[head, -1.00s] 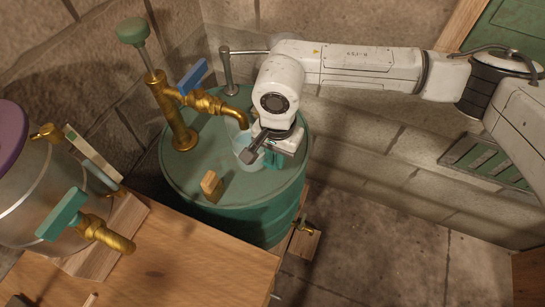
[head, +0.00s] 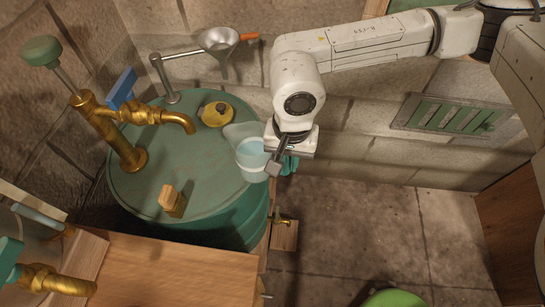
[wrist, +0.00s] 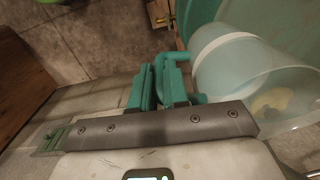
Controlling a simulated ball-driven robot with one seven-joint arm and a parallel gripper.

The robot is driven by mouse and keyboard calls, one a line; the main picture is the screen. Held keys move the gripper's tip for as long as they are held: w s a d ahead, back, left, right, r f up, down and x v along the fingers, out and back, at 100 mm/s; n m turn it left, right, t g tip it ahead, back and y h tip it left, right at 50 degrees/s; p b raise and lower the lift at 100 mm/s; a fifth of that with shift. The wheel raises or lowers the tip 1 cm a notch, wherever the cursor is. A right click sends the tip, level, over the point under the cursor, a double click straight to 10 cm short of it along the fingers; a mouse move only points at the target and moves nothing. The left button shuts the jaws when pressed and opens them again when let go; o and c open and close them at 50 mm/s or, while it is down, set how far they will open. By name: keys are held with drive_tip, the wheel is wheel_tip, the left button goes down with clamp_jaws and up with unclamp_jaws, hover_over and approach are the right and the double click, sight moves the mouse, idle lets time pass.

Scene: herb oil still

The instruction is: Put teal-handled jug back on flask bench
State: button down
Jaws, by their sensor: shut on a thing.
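The clear jug (head: 250,155) holds pale bluish liquid and hangs at the right edge of the green drum top in the head view. My gripper (head: 281,163) is at its right side, shut on the jug's teal handle. In the wrist view the jug (wrist: 245,65) is at the right and my gripper (wrist: 165,88) closes on the teal handle beside it. The jug looks roughly upright. I cannot identify the flask bench for certain; a wooden bench top (head: 170,275) shows at the lower left.
The green drum (head: 140,190) carries a brass tap (head: 150,116) with a blue lever, a wooden block (head: 172,200) and a yellow-topped item (head: 215,113). A funnel (head: 219,42) sits on an arm behind. A bright green round thing (head: 393,299) is on the floor side. Open floor (head: 370,230) lies right.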

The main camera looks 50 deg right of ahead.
drive_tip(key=shift+s+d+b, duration=0.2)
drive_tip(key=shift+s+d, duration=0.5)
drive_tip(key=shift+s, duration=0.2)
drive_tip(key=shift+s+d+b, duration=0.15)
drive_tip(key=shift+s+d, duration=0.5)
drive_tip(key=shift+s, duration=0.25)
